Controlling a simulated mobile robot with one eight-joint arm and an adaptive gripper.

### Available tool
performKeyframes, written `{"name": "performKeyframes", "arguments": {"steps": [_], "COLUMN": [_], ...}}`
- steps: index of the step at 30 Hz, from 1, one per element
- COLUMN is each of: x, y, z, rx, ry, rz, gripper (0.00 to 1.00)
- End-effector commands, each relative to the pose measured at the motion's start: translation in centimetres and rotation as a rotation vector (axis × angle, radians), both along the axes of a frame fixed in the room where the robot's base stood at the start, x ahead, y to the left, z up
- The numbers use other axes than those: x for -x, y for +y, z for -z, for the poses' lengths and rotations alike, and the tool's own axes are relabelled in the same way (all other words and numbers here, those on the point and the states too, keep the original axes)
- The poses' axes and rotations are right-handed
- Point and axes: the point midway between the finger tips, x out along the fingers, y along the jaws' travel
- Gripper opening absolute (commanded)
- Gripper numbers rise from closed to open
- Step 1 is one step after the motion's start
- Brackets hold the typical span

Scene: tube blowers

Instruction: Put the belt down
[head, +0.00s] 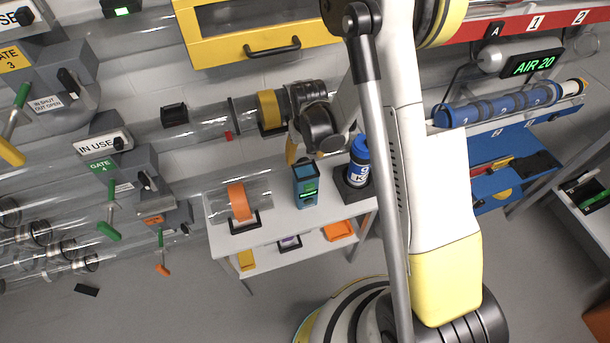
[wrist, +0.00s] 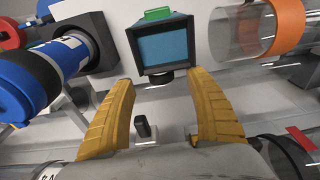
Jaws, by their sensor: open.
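I cannot make out anything that is clearly a belt. My gripper (head: 296,154) is above the back edge of the small white table (head: 270,222). In the wrist view, my gripper (wrist: 162,80) has its two yellow fingers spread wide with nothing between them. A teal device with a screen (head: 306,187) stands on the table, just beyond the fingertips; it also shows in the wrist view (wrist: 165,46). A blue and white canister (head: 358,170) stands in a black holder (head: 350,193) to its right. A clear tube with an orange band (head: 240,202) lies in a cradle to its left.
Clear pipes with levers and gate boxes (head: 140,165) fill the left side. A yellow cabinet (head: 255,30) hangs above. A blue numbered row of cylinders (head: 495,105) lies on a rack at right. The lower shelf (head: 285,254) holds small trays.

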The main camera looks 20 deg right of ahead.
Motion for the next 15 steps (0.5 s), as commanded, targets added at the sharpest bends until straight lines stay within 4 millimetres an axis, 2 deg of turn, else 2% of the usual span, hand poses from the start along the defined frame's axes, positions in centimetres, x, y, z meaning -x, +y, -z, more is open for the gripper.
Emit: {"name": "performKeyframes", "arguments": {"steps": [9, 15], "x": [-0.8, -0.8], "y": [0.2, 0.2], "z": [4.6, 4.7], "rx": [0.0, 0.0], "ry": [0.0, 0.0], "rz": [0.0, 0.0], "gripper": [0.65, 0.65]}}
